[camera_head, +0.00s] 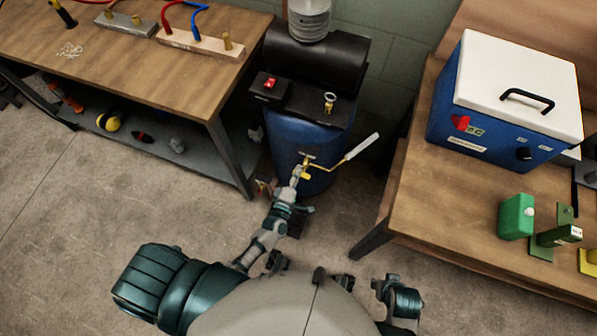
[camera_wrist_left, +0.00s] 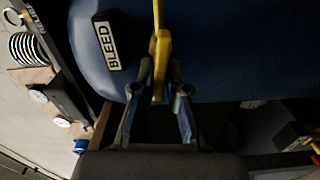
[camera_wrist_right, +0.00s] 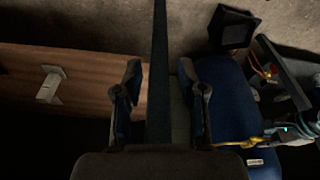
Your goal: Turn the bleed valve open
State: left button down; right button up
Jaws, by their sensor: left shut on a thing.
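The bleed valve has a yellow handle (camera_wrist_left: 160,48) on the blue tank (camera_wrist_left: 225,45), beside a black "BLEED" label (camera_wrist_left: 106,44). In the head view the blue tank (camera_head: 283,140) stands between the two tables. My left gripper (camera_head: 300,172) reaches its lower front; in the left wrist view its fingers (camera_wrist_left: 160,100) are shut on the yellow handle, one on each side. The held end is partly hidden. A yellow lever with a white grip (camera_head: 361,147) extends up and right beside the gripper. My right gripper (camera_wrist_right: 163,90) has its fingers apart, seemingly empty.
A wooden table (camera_head: 120,70) stands left of the tank, with a lower shelf. Another wooden table (camera_head: 420,190) stands at the right, bearing a blue box with a white lid (camera_head: 515,85) and a green block (camera_head: 516,216).

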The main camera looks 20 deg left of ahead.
pick_arm(q)
jog(key=shift+a+f+n, duration=0.1)
jog(key=shift+f+n, duration=0.15)
jog(key=shift+n, duration=0.35)
pick_arm(e)
jog(key=shift+w+a+f+t, duration=0.1)
jog(key=shift+w+a+t, duration=0.15)
jog(key=shift+w+t, duration=0.45)
jog(key=shift+w, duration=0.2)
pick_arm(q)
jog(key=c, duration=1.2)
grip_release()
jog(key=shift+c, duration=0.2)
pick_arm(e)
jog(key=shift+a, duration=0.1)
pick_arm(q)
jog(key=s, duration=1.2)
jog(key=shift+a, duration=0.25)
